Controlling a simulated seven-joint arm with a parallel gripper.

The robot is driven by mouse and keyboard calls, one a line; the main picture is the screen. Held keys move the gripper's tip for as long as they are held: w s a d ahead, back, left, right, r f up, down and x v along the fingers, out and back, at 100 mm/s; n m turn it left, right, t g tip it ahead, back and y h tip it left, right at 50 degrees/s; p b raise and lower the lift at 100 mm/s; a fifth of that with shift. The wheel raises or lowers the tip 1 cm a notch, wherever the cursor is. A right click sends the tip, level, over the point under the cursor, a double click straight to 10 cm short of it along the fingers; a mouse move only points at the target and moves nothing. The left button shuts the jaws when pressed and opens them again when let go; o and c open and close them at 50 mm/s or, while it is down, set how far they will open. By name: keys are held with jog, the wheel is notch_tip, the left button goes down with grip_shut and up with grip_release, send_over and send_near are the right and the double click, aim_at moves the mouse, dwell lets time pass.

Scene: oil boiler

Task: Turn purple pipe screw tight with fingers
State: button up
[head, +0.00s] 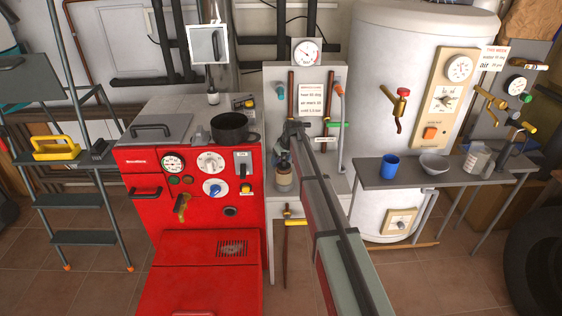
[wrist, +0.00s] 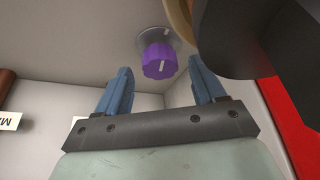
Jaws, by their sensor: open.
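The purple pipe screw (wrist: 159,61) shows in the wrist view as a ribbed knob with a pale mark on its face. It sits on a round grey base on a pale surface. My gripper (wrist: 160,72) is open, with its two blue fingers apart. In this view the knob appears between and just beyond the fingertips. I see no contact between fingers and knob. In the head view my arm reaches into the grey cabinet (head: 342,100); I cannot make out the purple screw there.
A dark rounded part (wrist: 252,38) is close on the right in the wrist view, with a red panel (wrist: 288,118) beyond. In the head view, the red boiler (head: 207,215) stands left of my arm, and a grey table (head: 395,177) with a blue cup (head: 390,165) stands right.

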jog(key=v, duration=1.2)
jog(key=shift+r, duration=0.3)
jog(key=w+d, duration=0.3)
jog(key=d, duration=0.2)
jog(key=a+f+n, duration=0.2)
jog(key=f, duration=0.2)
jog(key=w+a+f+n+g+y, duration=0.1)
jog(key=a+f+n, duration=0.1)
jog(key=f, duration=0.2)
jog(key=a+f+n+g, duration=0.1)
jog(key=a+f+n, duration=0.2)
jog(key=f, duration=0.1)
jog(key=shift+w+a+f+y, duration=0.1)
jog(key=shift+w+f+y, duration=0.25)
jog(key=shift+y, duration=0.05)
jog(key=c, duration=1)
jog(key=shift+c, duration=0.3)
